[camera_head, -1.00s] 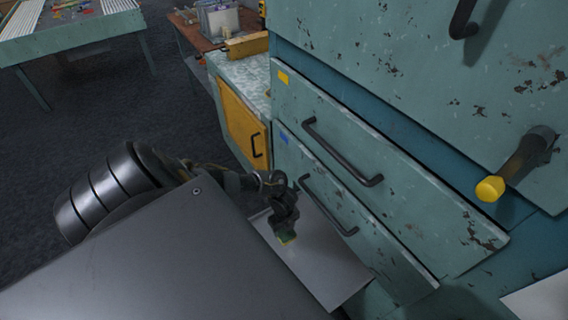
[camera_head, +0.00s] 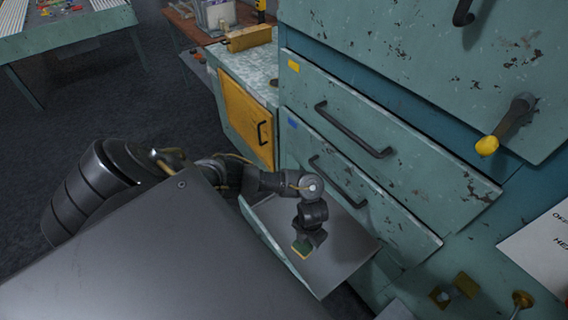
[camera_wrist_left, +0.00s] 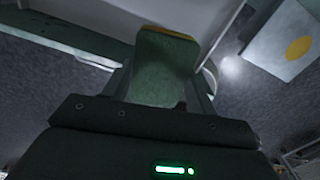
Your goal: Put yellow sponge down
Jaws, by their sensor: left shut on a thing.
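The sponge (camera_head: 301,248) is small, with a green face and a yellow edge. My left gripper (camera_head: 308,238) is shut on it, above or at a flat grey surface (camera_head: 345,250) in front of the teal drawers. I cannot tell whether the sponge touches that surface. In the left wrist view the sponge (camera_wrist_left: 164,66) sits between the two fingers, its green side facing the camera and a thin yellow edge at its far end. My right gripper is not in view.
Teal drawers with black handles (camera_head: 353,130) stand close beyond and right of the gripper. A yellow-ended lever (camera_head: 487,146) sticks out at the right. A yellow cabinet door (camera_head: 246,120) is farther back. In the left wrist view, a pale panel with a yellow disc (camera_wrist_left: 299,47) lies at upper right.

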